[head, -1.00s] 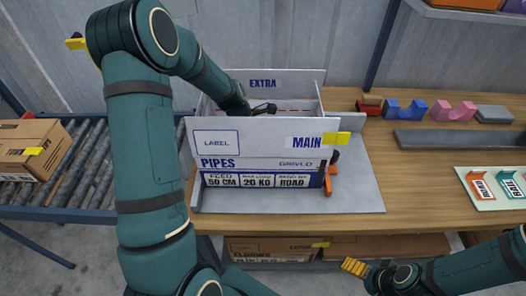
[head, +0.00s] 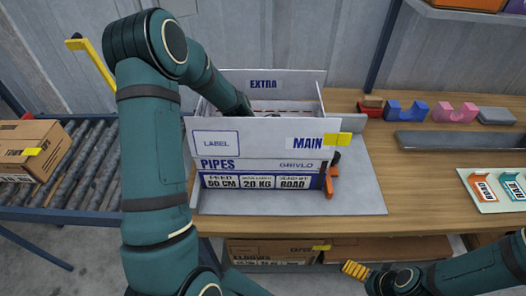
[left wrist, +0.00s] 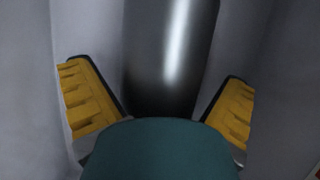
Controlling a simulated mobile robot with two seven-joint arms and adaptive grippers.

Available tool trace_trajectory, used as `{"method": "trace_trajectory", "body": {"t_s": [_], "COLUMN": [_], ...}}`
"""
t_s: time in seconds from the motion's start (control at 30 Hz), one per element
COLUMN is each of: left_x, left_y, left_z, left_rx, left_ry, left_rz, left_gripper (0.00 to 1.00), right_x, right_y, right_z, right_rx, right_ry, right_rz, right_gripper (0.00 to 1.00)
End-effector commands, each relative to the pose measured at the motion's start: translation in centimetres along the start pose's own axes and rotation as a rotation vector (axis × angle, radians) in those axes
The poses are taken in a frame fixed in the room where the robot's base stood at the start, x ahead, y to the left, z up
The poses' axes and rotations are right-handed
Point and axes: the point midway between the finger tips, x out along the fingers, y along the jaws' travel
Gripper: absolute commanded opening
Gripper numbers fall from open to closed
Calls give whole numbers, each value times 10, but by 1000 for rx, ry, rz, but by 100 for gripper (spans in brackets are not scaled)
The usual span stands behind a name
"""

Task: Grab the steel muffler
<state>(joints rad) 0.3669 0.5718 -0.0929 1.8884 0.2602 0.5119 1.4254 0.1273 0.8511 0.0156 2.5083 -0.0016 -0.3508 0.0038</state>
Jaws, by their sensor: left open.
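The steel muffler (left wrist: 172,50) is a dark, shiny cylinder in the left wrist view, between grey walls. My open left gripper (left wrist: 160,105) has one yellow-padded finger on either side of it. I cannot tell whether the pads touch it. In the head view my left arm reaches down into the feeder box marked MAIN and EXTRA (head: 255,124). The box's front panel hides the gripper and the muffler there. My right gripper (head: 356,269) is low at the right, in front of the table; its finger opening is unclear.
Coloured cradle blocks (head: 406,110) and a dark grey bar (head: 460,139) lie on the table's right. A label board (head: 488,195) is near the right edge. A roller conveyor (head: 92,165) with a cardboard box (head: 28,150) is at the left.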

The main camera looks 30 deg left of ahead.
Motion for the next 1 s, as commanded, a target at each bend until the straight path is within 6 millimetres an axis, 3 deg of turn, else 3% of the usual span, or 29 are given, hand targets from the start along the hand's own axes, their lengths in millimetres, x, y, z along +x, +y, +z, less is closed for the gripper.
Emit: {"method": "trace_trajectory", "body": {"t_s": [0.27,0.4,0.47,0.5,0.87,1.0], "left_x": [0,0,0,0,-2,-18], "left_y": [0,0,0,0,1,1], "left_z": [0,0,0,0,1,8], "left_rx": [0,0,0,0,1,3], "left_ry": [0,0,0,0,-1,-1], "left_rz": [0,0,0,0,2,5], "left_gripper": [100,51,30,26,26,26], "right_x": [0,0,0,0,0,-4], "right_y": [0,0,0,0,0,-2], "right_z": [0,0,0,0,0,0], "right_rx": [0,0,0,0,0,0], "right_ry": [0,0,0,0,0,-1], "right_rz": [0,0,0,0,0,0], "right_gripper": [100,100,100,100,100,100]}}
